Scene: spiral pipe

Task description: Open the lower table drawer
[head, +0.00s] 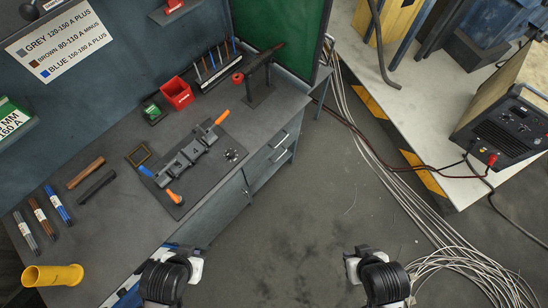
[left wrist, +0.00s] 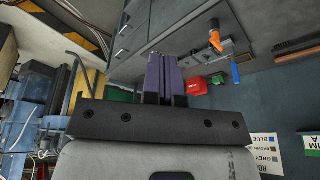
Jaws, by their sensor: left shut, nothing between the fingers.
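The table's lower drawer (head: 278,157) shows edge-on in the head view, below the upper drawer (head: 276,141) at the right end of the workbench. Both fronts look flush and closed, each with a light bar handle. The drawer fronts (left wrist: 130,28) also appear at the top of the left wrist view, beyond my gripper. My left gripper (left wrist: 165,78) has its purple fingers together and empty, apart from the handles. In the head view only my two black-and-white arm parts show at the bottom; the right gripper's fingers are out of sight.
The workbench (head: 110,140) holds a dark fixture plate (head: 180,185), a red box (head: 177,94), several rods and a yellow cup (head: 52,275). Cables (head: 400,210) run over the floor at right, beside a welding machine (head: 505,130). Floor (head: 300,210) before the drawers is mostly clear.

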